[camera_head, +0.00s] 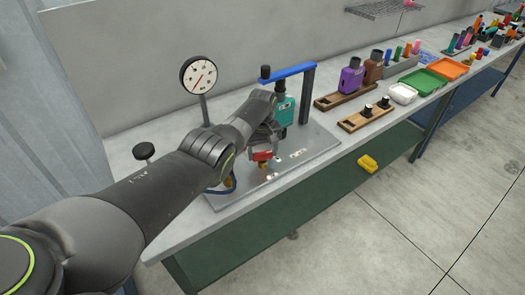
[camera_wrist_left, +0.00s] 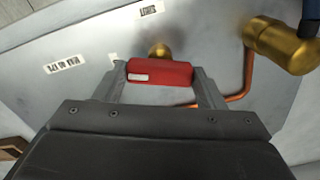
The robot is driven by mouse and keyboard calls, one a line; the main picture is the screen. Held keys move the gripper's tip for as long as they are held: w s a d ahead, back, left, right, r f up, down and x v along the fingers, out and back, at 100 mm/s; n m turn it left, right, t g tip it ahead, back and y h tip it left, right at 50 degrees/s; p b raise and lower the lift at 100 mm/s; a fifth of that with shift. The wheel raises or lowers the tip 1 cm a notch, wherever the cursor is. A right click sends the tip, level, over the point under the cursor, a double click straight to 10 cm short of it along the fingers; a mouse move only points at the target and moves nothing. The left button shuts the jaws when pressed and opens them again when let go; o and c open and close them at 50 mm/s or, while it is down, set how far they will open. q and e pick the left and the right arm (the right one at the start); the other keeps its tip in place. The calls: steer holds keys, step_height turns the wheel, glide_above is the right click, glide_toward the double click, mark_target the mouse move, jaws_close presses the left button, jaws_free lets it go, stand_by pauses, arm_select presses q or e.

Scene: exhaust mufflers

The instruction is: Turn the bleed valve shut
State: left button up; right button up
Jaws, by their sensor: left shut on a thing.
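The bleed valve's red handle (camera_head: 262,156) is over the metal plate, with a brass body (camera_head: 263,166) beneath it. In the left wrist view the red handle (camera_wrist_left: 160,76) lies crosswise between the two fingers of my left gripper (camera_wrist_left: 160,70), which is shut on it. Part of the brass body (camera_wrist_left: 159,50) shows behind the handle. In the head view my left gripper (camera_head: 264,142) reaches down onto the handle and partly hides it. A small plate label (camera_wrist_left: 150,9) looks like it reads SHUT, upside down. My right gripper is in neither view.
A blue bar (camera_head: 288,71) on a dark post and a teal block (camera_head: 284,112) stand close behind the gripper. A brass fitting (camera_wrist_left: 280,45) with copper pipe is beside the handle. Wooden racks (camera_head: 365,114) stand rightward.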

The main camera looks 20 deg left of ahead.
mark_target(263, 153)
arm_select(q)
steer(key=m, duration=1.3)
steer(key=shift+m, duration=0.4)
stand_by(0.4)
steer(key=o, duration=1)
steer(key=shift+r, duration=0.15)
steer(key=shift+r, duration=0.25)
step_height(263, 153, up, 5)
steer(key=shift+r+p, duration=0.1)
steer(key=shift+p, duration=0.65)
step_height(263, 153, up, 12)
steer(key=shift+f+b, duration=0.25)
steer(key=shift+b, duration=0.8)
